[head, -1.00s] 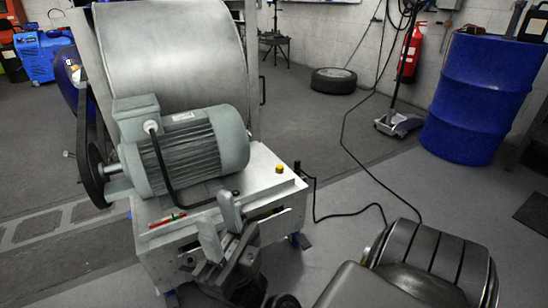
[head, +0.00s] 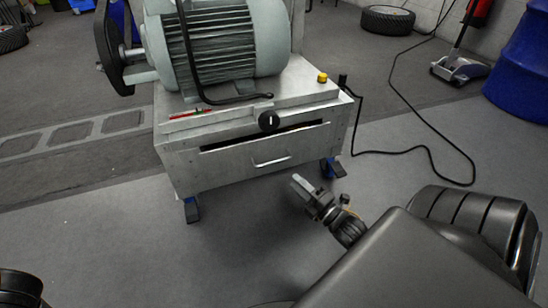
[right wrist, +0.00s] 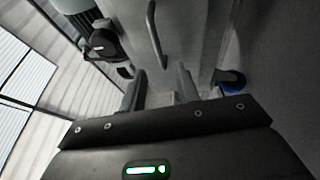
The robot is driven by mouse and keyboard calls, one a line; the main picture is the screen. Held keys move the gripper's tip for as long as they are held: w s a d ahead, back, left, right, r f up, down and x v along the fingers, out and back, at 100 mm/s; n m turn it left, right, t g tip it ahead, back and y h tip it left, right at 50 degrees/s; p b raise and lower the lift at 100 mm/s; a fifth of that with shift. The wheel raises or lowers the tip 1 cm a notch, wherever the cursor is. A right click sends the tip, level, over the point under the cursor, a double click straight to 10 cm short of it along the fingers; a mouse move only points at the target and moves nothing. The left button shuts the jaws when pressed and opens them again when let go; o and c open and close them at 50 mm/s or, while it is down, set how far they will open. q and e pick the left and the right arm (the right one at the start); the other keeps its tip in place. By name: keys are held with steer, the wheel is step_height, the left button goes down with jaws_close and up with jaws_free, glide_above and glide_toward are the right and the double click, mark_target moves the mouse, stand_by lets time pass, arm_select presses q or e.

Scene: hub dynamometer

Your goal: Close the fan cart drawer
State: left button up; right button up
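The fan cart (head: 180,160) is a grey metal box on feet with a motor on top. Its drawer front (head: 230,169) carries a thin bar handle (head: 270,162). A dark gap shows above the drawer front; I cannot tell how far the drawer stands out. My right gripper (head: 298,184) is low in front of the cart, right of and below the handle. In the right wrist view its fingers (right wrist: 160,90) are apart with nothing between them, and the handle (right wrist: 155,35) lies beyond them. My left gripper is not in view.
A grey motor (head: 225,45), a black knob (head: 268,121) and a yellow button (head: 322,77) are on the cart. A black cable (head: 420,148) lies on the floor at the right. A blue drum (head: 522,70) stands far right.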

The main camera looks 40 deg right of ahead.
mark_target(274, 163)
steer(key=w+b, duration=0.1)
steer(key=w, duration=0.2)
steer(key=w+r+b, duration=0.1)
steer(key=w+b, duration=0.1)
steer(key=w, duration=0.2)
steer(key=w+r+b, duration=0.1)
steer(key=w+b, duration=0.1)
steer(key=w, duration=0.1)
steer(key=shift+w+a, duration=0.3)
steer(key=shift+a, duration=0.1)
jaws_close()
